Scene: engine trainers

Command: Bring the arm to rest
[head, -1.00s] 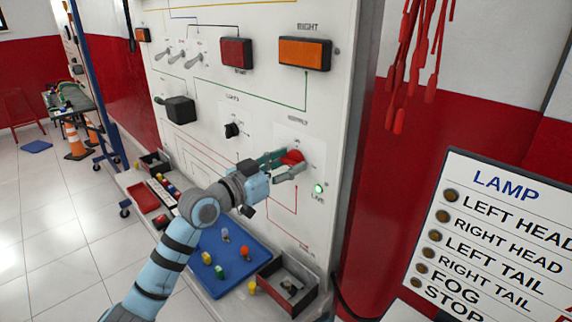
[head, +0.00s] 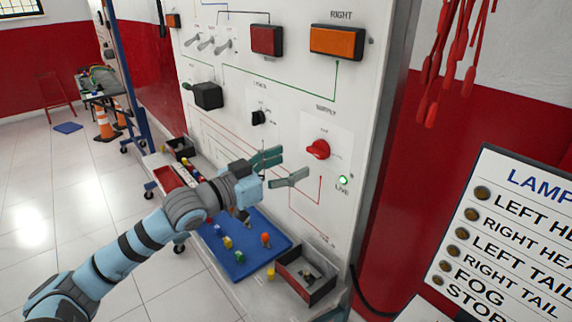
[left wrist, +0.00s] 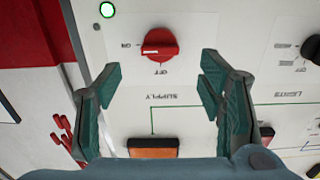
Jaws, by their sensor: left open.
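My left gripper (head: 287,168) is open and empty in front of the white panel (head: 285,105). It is apart from the red supply knob (head: 318,149), to the left of it in the head view. In the left wrist view the knob (left wrist: 160,42) shows beyond the two spread fingers of my left gripper (left wrist: 163,95). A green lamp marked LIVE (head: 343,180) glows below and right of the knob. My right gripper is not in view.
Below the panel a shelf carries a blue tray (head: 246,264) with several small coloured bulbs and a dark box (head: 318,286). A lamp checklist board (head: 500,235) stands at the right. Red leads (head: 455,60) hang on the wall. Open tiled floor lies at the left.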

